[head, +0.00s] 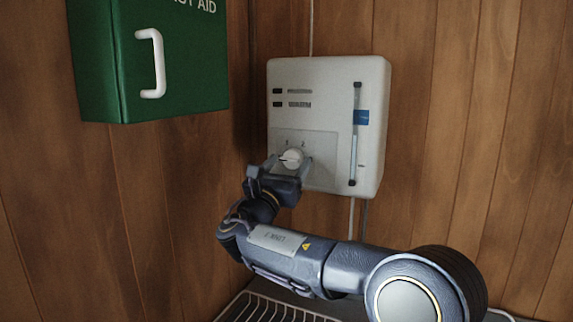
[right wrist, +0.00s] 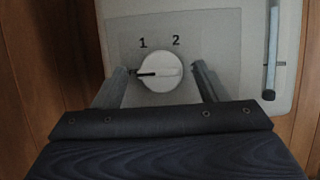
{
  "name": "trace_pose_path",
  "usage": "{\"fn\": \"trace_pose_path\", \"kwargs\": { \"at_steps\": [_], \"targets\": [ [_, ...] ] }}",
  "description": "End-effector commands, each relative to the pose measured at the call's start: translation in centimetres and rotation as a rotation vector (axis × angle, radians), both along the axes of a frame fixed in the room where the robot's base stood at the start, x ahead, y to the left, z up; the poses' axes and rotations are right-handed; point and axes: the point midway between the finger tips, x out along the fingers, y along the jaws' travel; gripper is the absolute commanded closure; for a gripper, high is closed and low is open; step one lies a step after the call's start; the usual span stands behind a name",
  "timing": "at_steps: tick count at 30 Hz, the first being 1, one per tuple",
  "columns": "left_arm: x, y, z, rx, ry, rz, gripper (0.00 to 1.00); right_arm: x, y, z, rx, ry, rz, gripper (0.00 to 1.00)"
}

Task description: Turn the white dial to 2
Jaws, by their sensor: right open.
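The white dial (head: 291,158) sits on a grey panel at the lower left of a white wall unit (head: 325,75). In the right wrist view the dial (right wrist: 159,72) has a dark pointer line lying level and pointing left, below and left of the printed 1. The printed 2 (right wrist: 176,41) is at the upper right of the dial. My right gripper (head: 290,165) is open, with one finger on each side of the dial. In the right wrist view the fingers (right wrist: 161,82) stand apart from the dial. My left gripper is not in view.
A green first aid box (head: 170,65) with a white handle hangs at the upper left. A slider track with a blue tag (head: 361,117) runs down the unit's right side. A wire rack (head: 265,308) lies below. Wooden walls stand behind.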

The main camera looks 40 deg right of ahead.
Motion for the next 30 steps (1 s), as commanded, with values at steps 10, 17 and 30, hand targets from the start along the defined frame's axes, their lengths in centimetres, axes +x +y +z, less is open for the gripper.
{"fn": "trace_pose_path", "kwargs": {
  "at_steps": [10, 17, 30],
  "targets": [
    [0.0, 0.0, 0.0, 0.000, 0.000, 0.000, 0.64, 0.0, 0.0, 0.0, 0.000, -0.001, 0.000, 0.58],
    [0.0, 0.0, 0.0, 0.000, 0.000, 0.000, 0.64, 0.0, 0.0, 0.0, 0.001, -0.002, 0.001, 0.77],
    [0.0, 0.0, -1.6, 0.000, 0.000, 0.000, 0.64, 0.2, 0.2, -0.2, 0.074, -0.146, 0.003, 0.77]
  ]
}}
